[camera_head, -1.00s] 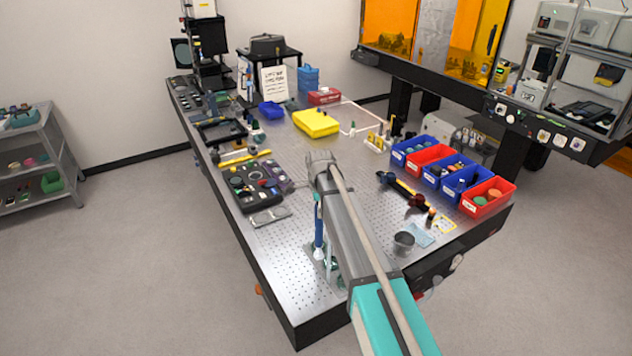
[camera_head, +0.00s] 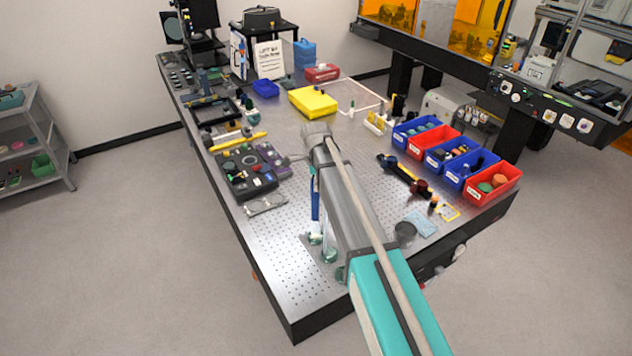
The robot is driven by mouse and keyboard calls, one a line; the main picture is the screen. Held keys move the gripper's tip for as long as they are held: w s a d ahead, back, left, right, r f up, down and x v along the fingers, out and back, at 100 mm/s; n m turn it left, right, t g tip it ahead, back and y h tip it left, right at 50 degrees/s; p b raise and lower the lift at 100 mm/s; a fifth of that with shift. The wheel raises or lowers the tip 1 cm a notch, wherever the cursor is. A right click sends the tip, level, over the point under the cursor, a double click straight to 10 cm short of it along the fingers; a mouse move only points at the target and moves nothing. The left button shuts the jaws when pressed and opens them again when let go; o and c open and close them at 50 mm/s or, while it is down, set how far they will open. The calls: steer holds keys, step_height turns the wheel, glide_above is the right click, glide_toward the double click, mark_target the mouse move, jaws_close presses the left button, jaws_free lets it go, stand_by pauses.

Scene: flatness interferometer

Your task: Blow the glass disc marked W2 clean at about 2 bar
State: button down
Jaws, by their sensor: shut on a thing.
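My arm reaches from the lower right over the perforated metal table (camera_head: 285,285), and its wrist end is above the middle of the table. My gripper's jaws are hidden behind my own arm, so I cannot see what they hold. A dark tray (camera_head: 236,184) with several small round pieces lies left of the wrist. I cannot read a W2 mark on any disc, so I cannot tell which piece it is. A slim blue upright tool (camera_head: 315,200) shows just left of my arm, partly covered by it. No pressure reading is legible.
Blue and red bins (camera_head: 462,150) line the right edge. A yellow box (camera_head: 313,102) lies farther back. A dark grey cup (camera_head: 405,233) stands right of my arm. A sign (camera_head: 269,60) stands at the back. The table's front left is mostly clear.

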mark_target(316, 194)
steer(key=shift+f, duration=0.2)
steer(key=shift+d+f+b, duration=0.1)
steer(key=shift+f+b, duration=2.5)
steer(key=shift+b, duration=0.15)
steer(key=shift+s+d, duration=0.15)
steer(key=shift+d, duration=0.7)
steer(key=shift+w+a, duration=0.7)
steer(key=shift+w, duration=0.3)
steer(key=shift+s+a, duration=0.65)
steer(key=shift+a, duration=0.3)
stand_by(1.2)
